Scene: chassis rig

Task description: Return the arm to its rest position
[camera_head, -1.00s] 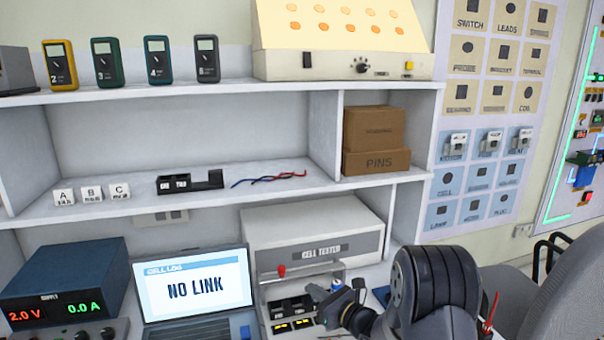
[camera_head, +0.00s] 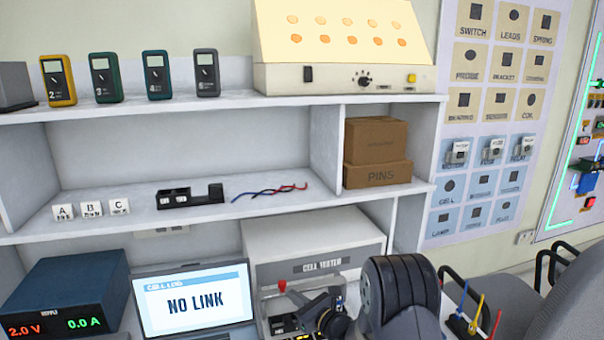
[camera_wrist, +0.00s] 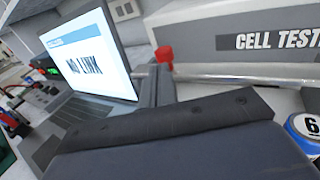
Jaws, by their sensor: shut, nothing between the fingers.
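My arm shows at the bottom of the head view, with its thick dark ribbed link right of the laptop. My gripper (camera_head: 312,309) is small and partly hidden there, just in front of the cell tester (camera_head: 315,243). In the wrist view my gripper (camera_wrist: 156,86) shows its two grey fingers close together with nothing visible between them. The red knob (camera_wrist: 164,55) of the tester appears right by the fingertips in that view; I cannot tell whether they touch. The knob also shows in the head view (camera_head: 282,286).
The laptop (camera_head: 194,302) reads NO LINK, and the power supply (camera_head: 65,290) stands at its left. A shelf (camera_head: 130,225) above holds lettered blocks, a black holder and leads. Upright coloured tools (camera_head: 478,310) stand right of my arm, near a grey chair (camera_head: 570,300).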

